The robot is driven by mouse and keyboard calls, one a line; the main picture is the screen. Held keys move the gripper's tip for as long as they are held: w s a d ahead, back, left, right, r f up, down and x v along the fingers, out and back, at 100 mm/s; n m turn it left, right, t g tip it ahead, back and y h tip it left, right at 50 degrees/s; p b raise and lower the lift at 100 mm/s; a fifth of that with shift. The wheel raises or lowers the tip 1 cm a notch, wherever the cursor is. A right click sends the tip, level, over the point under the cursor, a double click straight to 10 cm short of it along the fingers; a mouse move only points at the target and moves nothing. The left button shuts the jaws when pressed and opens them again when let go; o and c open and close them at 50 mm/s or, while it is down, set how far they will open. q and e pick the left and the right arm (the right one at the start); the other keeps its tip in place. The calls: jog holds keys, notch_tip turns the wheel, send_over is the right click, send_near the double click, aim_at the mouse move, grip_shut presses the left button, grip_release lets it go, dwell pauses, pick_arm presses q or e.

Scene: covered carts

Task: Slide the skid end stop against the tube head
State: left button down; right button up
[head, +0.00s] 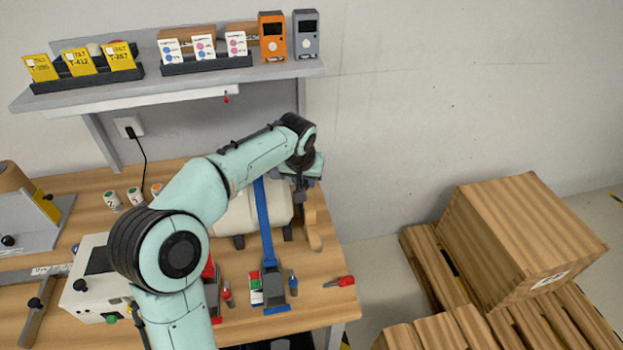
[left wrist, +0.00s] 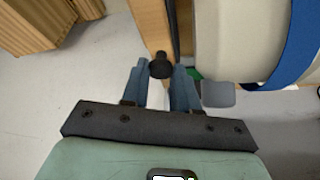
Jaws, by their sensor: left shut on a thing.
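The white tube (head: 272,203) lies on the bench under a blue strap (head: 264,215), and its rounded head faces right. In the left wrist view the tube head (left wrist: 212,45) is at the upper right. The wooden end stop (head: 315,230) stands upright just right of the tube head; its wood (left wrist: 152,28) also shows in the left wrist view. A dark strip lies between wood and tube there; contact is unclear. My left gripper (head: 303,190) is shut on the stop's black knob (left wrist: 160,66), with one finger on either side. My right gripper is out of view.
A red-handled tool (head: 340,282), a strap ratchet (head: 272,285) and small bottles lie along the bench front. A shelf (head: 180,82) hangs above. A large wooden box (head: 525,235) on pallets stands right of the bench, with floor between.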

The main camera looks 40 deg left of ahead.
pick_arm(q)
jog(key=c, duration=0.9)
grip_release()
jog(key=shift+w+d, duration=0.15)
jog(key=shift+w, duration=0.1)
jog(key=shift+o, duration=0.2)
jog(key=shift+s, duration=0.1)
jog(key=p+v, duration=0.1)
jog(key=v, duration=1.2)
jog(key=shift+r, duration=0.2)
jog(key=shift+c, duration=0.3)
